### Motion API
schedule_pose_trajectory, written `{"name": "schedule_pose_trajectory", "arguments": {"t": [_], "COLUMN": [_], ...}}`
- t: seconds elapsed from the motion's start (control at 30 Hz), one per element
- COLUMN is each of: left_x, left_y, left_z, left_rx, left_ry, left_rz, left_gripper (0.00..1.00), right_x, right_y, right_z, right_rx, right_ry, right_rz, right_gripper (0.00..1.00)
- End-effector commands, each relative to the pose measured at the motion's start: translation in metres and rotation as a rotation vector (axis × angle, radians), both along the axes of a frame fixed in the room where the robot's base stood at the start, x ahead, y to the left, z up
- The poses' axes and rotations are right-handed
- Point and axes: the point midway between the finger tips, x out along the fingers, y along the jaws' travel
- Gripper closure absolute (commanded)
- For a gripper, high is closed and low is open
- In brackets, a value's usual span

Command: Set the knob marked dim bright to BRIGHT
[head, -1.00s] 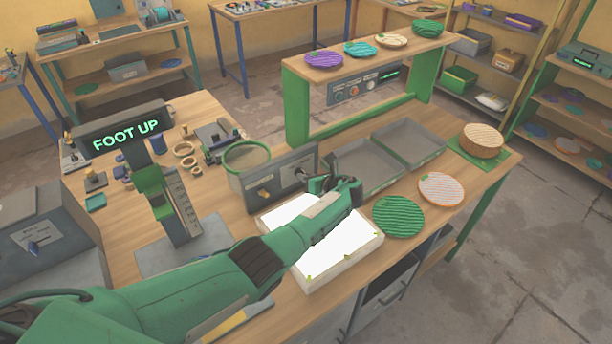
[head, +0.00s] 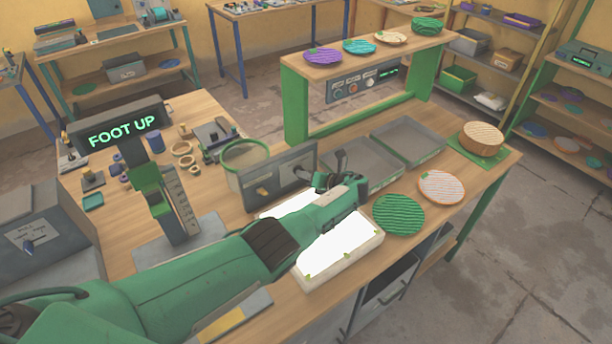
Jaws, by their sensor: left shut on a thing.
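A grey upright panel (head: 282,172) stands behind the glowing white light box (head: 340,243). A small yellowish knob (head: 262,191) shows on the panel's left part, and small markings are too fine to read. My left gripper (head: 316,183) is at the panel's right end, above the back of the light box. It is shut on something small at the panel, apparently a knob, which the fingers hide. I cannot read the dim bright marking or the knob's setting. My left arm crosses over the light box and covers part of it. My right gripper is not in view.
Grey trays (head: 408,142) lie right of the panel. A green ribbed plate (head: 398,215) and an orange-rimmed plate (head: 441,187) lie to the right of the light box. A green-rimmed round container (head: 246,157) stands behind the panel. A FOOT UP display (head: 124,131) stands at left.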

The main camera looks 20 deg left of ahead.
Motion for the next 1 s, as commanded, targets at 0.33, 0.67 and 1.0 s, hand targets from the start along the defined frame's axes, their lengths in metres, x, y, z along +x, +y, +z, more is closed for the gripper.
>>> {"name": "schedule_pose_trajectory", "arguments": {"t": [0.33, 0.67, 1.0], "left_x": [0.000, -0.006, -0.035], "left_y": [0.000, -0.013, -0.078], "left_z": [-0.001, 0.005, 0.026], "left_rx": [0.000, -0.002, -0.003], "left_ry": [0.001, -0.001, -0.001], "left_rz": [0.000, -0.001, -0.003], "left_gripper": [0.66, 0.66, 0.66], "right_x": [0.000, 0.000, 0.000], "right_y": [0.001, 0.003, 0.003], "right_z": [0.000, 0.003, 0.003], "right_rx": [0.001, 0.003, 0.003], "right_ry": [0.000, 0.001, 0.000], "right_rz": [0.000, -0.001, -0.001], "right_gripper": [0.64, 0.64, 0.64]}}
